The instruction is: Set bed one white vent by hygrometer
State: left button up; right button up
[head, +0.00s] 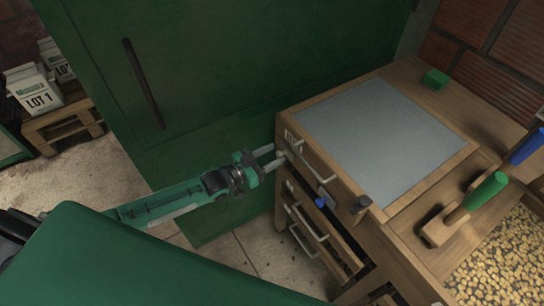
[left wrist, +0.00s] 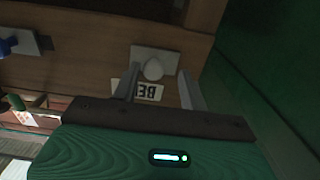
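The white vent knob (head: 296,146) sits on the upper left front of the wooden bed unit (head: 318,163). In the left wrist view the white knob (left wrist: 153,69) is on a grey plate, beside a white label (left wrist: 150,91) reading "BE", partly covered. My left gripper (head: 274,158) is at the knob. In the wrist view its two fingers (left wrist: 160,82) are apart, with the knob between them and clear space on both sides. Contact cannot be told. A blue knob (head: 321,202) on a plate is lower right. No hygrometer reading is legible. My right gripper is not in view.
A large green cabinet (head: 210,75) stands close behind my left arm. Pale handles (head: 312,228) stick out from the unit's front. Green-handled (head: 486,190) and blue-handled (head: 526,147) tools lie right, near loose beans (head: 500,262). A LOT 1 sack (head: 35,92) stands far left.

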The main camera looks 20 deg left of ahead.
pick_arm(q)
jog(key=shift+s+d, duration=0.1)
jog(key=shift+d, duration=0.05)
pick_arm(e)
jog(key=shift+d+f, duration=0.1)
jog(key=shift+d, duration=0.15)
pick_arm(q)
jog(key=shift+s+a, duration=0.3)
jog(key=shift+s, duration=0.15)
jog(key=b+v, duration=0.1)
jog(key=v, duration=1.1)
jog(key=shift+s+a, duration=0.2)
jog(key=shift+a, duration=0.15)
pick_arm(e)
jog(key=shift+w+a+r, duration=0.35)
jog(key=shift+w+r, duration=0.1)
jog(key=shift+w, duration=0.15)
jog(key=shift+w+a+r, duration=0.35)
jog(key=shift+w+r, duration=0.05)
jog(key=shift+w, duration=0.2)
